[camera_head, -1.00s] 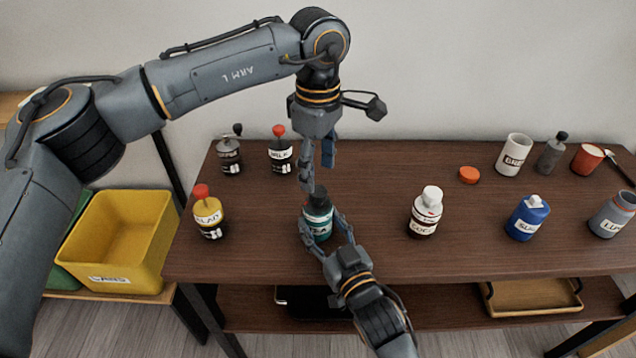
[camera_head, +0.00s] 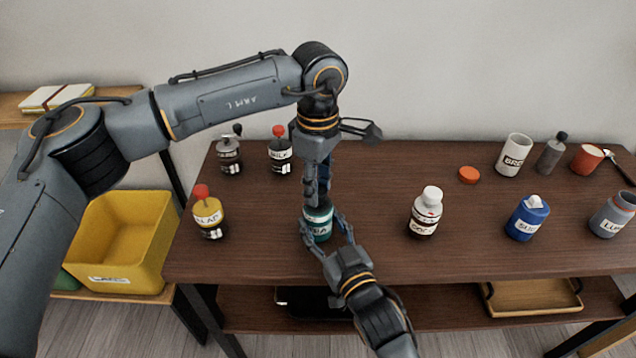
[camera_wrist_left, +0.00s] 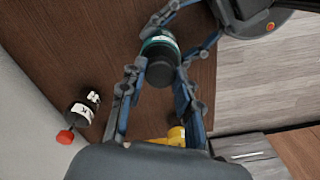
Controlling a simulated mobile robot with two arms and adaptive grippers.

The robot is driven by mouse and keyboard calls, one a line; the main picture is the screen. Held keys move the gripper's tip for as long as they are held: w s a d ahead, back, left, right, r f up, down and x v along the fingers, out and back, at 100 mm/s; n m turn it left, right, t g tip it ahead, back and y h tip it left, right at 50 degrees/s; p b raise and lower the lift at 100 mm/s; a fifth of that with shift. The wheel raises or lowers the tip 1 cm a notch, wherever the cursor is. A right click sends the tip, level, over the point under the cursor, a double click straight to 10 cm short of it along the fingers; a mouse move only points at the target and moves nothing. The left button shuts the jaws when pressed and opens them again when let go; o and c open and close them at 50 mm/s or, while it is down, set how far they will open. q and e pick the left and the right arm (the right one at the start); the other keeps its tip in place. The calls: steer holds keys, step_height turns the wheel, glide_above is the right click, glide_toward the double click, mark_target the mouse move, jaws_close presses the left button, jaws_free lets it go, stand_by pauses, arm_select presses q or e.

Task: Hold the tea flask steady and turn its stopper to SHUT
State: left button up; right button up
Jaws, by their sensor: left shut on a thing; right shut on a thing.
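The tea flask (camera_head: 318,226) is teal with a white TEA label and stands upright near the table's front middle. My right gripper (camera_head: 326,230) is shut on its body from the front. My left gripper (camera_head: 316,197) points down from above, shut on the flask's dark stopper. The fingers hide the stopper in the head view. In the left wrist view, the black stopper (camera_wrist_left: 160,74) shows between my left gripper's fingers (camera_wrist_left: 160,84), with the teal body beyond it. I cannot read any SHUT mark or how far the stopper is turned.
A yellow-bodied bottle (camera_head: 208,217) stands left of the flask and a white-capped bottle (camera_head: 426,212) to the right. Behind stands a red-topped bottle (camera_head: 280,152). An orange lid (camera_head: 468,175) lies at the back right. The table between is clear.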

arm_select(q)
steer(key=shift+n, duration=0.5)
steer(key=n, duration=1.3)
steer(key=shift+n, duration=2.2)
steer(key=o, duration=1.2)
steer(key=shift+c, duration=0.2)
